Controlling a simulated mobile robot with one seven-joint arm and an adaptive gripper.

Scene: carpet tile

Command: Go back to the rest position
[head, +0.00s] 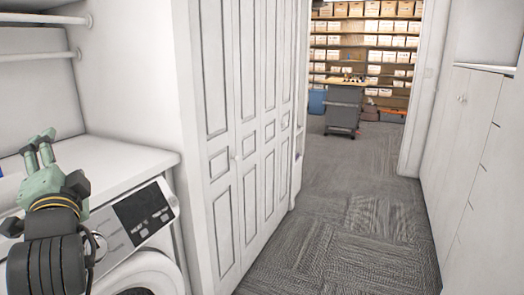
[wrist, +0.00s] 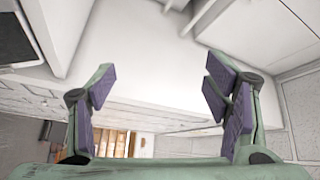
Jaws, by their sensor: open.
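My gripper (head: 40,150) shows at the lower left of the head view, raised over the front of the white counter above the washing machine. Its two green fingers point up and away, toward the back wall. In the wrist view my gripper (wrist: 160,90) has its two purple-padded fingers wide apart, with nothing between them. My dark wrist and arm fill the lower left corner of the head view.
A white washing machine (head: 140,235) stands under the counter (head: 125,162). White folding doors (head: 240,140) line the left of a carpeted corridor (head: 345,215), with white cabinets (head: 470,150) on the right. A grey cart (head: 343,105) and box-filled shelves (head: 365,42) stand beyond the doorway.

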